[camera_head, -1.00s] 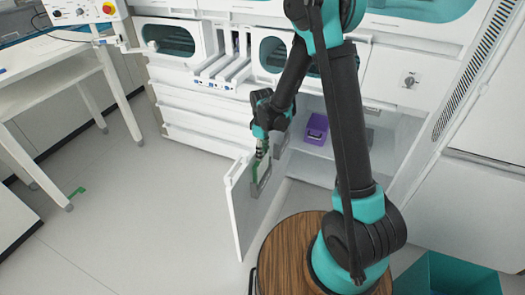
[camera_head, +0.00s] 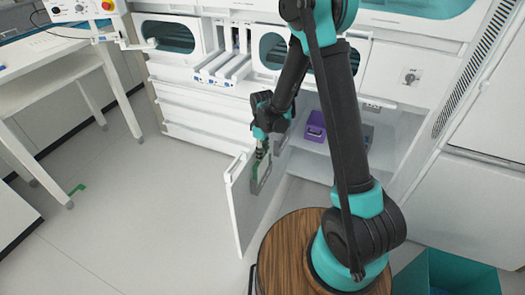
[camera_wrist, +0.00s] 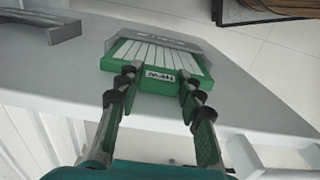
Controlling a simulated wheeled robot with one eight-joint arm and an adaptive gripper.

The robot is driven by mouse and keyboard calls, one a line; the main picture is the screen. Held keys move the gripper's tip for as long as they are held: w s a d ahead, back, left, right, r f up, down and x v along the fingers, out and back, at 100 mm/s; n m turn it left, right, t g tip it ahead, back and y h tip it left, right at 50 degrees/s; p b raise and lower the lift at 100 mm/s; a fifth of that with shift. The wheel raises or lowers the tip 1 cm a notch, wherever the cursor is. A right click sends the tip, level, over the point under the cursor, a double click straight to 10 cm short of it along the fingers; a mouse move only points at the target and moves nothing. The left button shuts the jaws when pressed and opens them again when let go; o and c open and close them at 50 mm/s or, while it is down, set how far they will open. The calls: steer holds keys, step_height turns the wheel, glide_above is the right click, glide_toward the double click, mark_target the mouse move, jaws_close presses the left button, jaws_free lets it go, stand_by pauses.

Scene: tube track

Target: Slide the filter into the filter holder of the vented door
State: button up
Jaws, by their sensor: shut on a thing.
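The filter (camera_wrist: 160,78) is green-framed with pale slats and lettering on its near edge. My gripper (camera_wrist: 160,88) is shut on the filter's near end, one finger at each side. The grey filter holder (camera_wrist: 205,48) surrounds the filter's far part in the wrist view; how deep the filter sits in it I cannot tell. The holder is on the inner face of the vented door (camera_wrist: 265,112). In the head view the door (camera_head: 242,205) stands open, and my gripper (camera_head: 262,151) is above the holder (camera_head: 263,180), with the green filter (camera_head: 260,166) showing small between them.
A second grey bracket (camera_wrist: 45,30) is on the door. A purple box (camera_head: 315,134) stands in the open cabinet behind the door. A wooden round top (camera_head: 285,245) is close to the door's lower edge.

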steer(key=shift+f, duration=1)
steer(key=o, duration=1.3)
steer(key=shift+c, duration=0.2)
steer(key=shift+r, duration=0.15)
step_height(320, 180, up, 12)
steer(key=shift+f, duration=0.15)
